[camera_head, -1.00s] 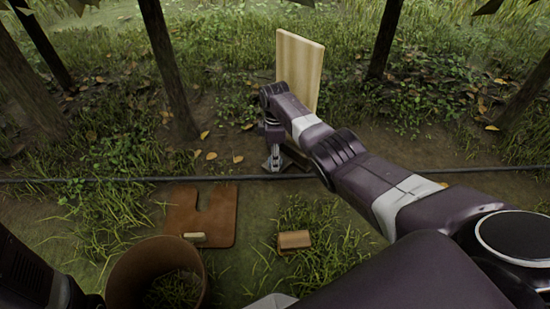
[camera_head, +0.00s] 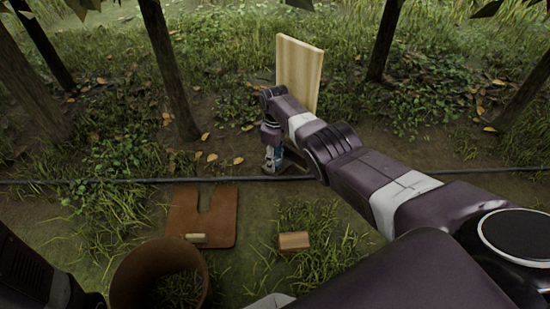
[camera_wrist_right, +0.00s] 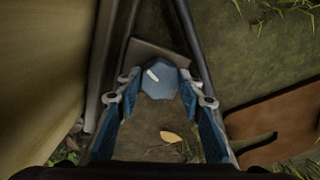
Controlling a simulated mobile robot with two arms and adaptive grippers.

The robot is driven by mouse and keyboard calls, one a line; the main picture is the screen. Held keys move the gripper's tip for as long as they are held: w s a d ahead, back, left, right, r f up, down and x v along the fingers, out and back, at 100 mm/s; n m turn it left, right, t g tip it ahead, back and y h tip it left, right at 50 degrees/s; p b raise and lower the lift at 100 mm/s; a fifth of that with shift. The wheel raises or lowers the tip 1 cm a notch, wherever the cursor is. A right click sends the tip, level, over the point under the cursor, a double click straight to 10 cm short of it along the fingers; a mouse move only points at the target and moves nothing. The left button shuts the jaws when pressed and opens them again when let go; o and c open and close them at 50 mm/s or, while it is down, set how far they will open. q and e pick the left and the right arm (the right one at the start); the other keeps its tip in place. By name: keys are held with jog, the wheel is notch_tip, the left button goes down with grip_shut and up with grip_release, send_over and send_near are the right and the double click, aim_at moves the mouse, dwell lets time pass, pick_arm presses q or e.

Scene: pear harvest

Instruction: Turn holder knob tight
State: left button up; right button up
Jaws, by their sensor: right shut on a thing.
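The holder knob (camera_wrist_right: 162,84) is a blue-grey faceted knob with a short white mark, slanted in the right wrist view. My right gripper (camera_wrist_right: 164,86) has one blue-padded finger on each side of the knob and is shut on it. In the head view my right gripper (camera_head: 272,161) points down at the foot of the upright pale wooden board (camera_head: 299,72). The knob is too small and covered to make out there. The grey metal holder (camera_wrist_right: 150,50) shows behind the knob in the wrist view. My left gripper is not in view.
A black hose (camera_head: 420,172) runs across the ground past the holder. A brown notched mat (camera_head: 222,228), a small wooden block (camera_head: 294,240) and a brown round bin (camera_head: 122,278) are nearer me. Tree trunks (camera_head: 168,70) stand behind.

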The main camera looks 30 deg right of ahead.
jog(key=m, duration=0.6)
jog(key=shift+m, duration=0.3)
jog(key=m, duration=0.5)
jog(key=shift+m, duration=0.4)
jog(key=o, duration=1.2)
jog(key=shift+c, duration=0.2)
jog(key=shift+r, duration=0.1)
notch_tip(320, 180, up, 12)
dwell(0.3)
